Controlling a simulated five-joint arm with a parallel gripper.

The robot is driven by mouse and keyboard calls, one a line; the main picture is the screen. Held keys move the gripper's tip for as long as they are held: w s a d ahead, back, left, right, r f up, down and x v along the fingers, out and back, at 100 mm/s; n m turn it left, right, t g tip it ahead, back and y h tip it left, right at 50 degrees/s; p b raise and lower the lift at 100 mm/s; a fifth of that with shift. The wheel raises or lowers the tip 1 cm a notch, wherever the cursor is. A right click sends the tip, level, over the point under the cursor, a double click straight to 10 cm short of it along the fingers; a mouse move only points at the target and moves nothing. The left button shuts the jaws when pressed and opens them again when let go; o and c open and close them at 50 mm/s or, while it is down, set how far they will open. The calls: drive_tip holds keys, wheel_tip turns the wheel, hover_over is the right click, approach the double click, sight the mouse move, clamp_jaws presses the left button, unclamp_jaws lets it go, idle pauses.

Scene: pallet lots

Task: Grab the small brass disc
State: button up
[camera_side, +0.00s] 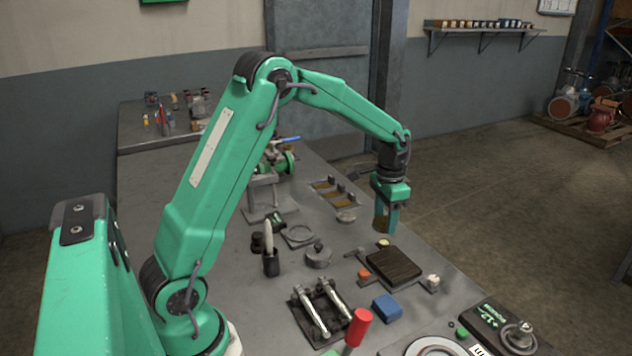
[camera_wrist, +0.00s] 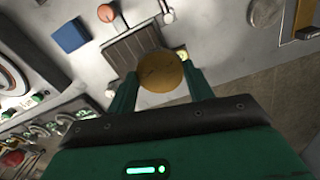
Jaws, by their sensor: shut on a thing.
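The small brass disc (camera_wrist: 160,72) is held between the two green fingers of my gripper (camera_wrist: 158,84) in the wrist view. Its round face is turned to the camera. In the side view, my gripper (camera_side: 385,222) points down, and the brass disc (camera_side: 380,223) shows at its fingertips. The disc is raised above the table, near the back edge of a dark ribbed block (camera_side: 394,268). In the wrist view, the ribbed block (camera_wrist: 128,48) lies beyond the disc, which partly hides it.
A blue block (camera_side: 387,307), an orange piece (camera_side: 364,275) and a pale knob (camera_side: 433,281) lie around the ribbed block. A grey disc (camera_side: 346,216) lies left of my gripper. Slotted brass pieces (camera_side: 335,190) are farther back. The table edge is close on the right.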

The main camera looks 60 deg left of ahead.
drive_tip(key=shift+d+r, duration=0.2)
drive_tip(key=shift+d, duration=0.1)
drive_tip(key=shift+s, duration=0.1)
idle(0.3)
